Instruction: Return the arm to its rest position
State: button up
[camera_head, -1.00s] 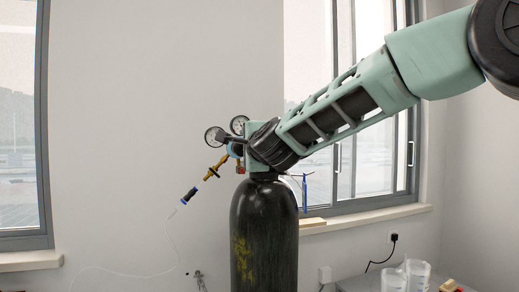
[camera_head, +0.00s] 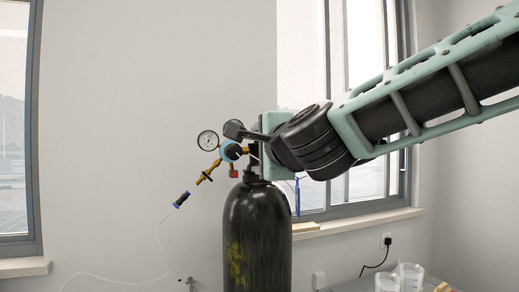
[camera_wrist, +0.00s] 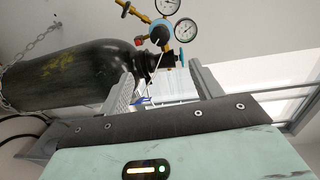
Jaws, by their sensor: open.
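My arm reaches in from the upper right in the head view, with its black wrist joint and green hand just right of the cylinder top. In the wrist view my gripper (camera_wrist: 163,84) is open, its two grey fingers well apart with nothing held between them. The black gas cylinder (camera_head: 257,232) stands upright below the hand in the head view and lies across the left of the wrist view (camera_wrist: 60,75). Its regulator with a blue body (camera_wrist: 160,32) and round gauges (camera_head: 208,140) is beyond the fingertips. Whether the fingers touch the valve cannot be told.
A brass fitting and thin clear tube (camera_head: 158,240) hang left of the regulator. Glass beakers (camera_head: 410,276) stand on a bench at the lower right. A window (camera_head: 365,100) is behind my arm. The wall left of the cylinder is clear.

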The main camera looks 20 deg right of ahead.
dwell(0.3)
jog(key=s+a+f+n+g+y+p, duration=0.1)
jog(key=s+a+f+n+g+y, duration=0.2)
jog(key=s+a+f+n+g, duration=0.45)
jog(key=s+a+f+n+g+y+p, duration=0.1)
jog(key=s+a+f+n+g+y, duration=0.15)
jog(key=a+f+n, duration=0.6)
jog(key=s+d+f+n+g+h+p, duration=0.1)
jog(key=s+d+f+n+g+h, duration=0.1)
jog(key=s+d+f+n, duration=0.3)
jog(key=s+d+f+n+g+h+p, duration=0.1)
jog(key=s+d+f+n+g+h, duration=0.2)
jog(key=s+f, duration=0.6)
jog(key=s+d+n+g, duration=0.1)
jog(key=s+g, duration=0.1)
jog(key=s, duration=0.2)
jog(key=shift+d+f+n, duration=0.15)
jog(key=shift+d+n, duration=0.25)
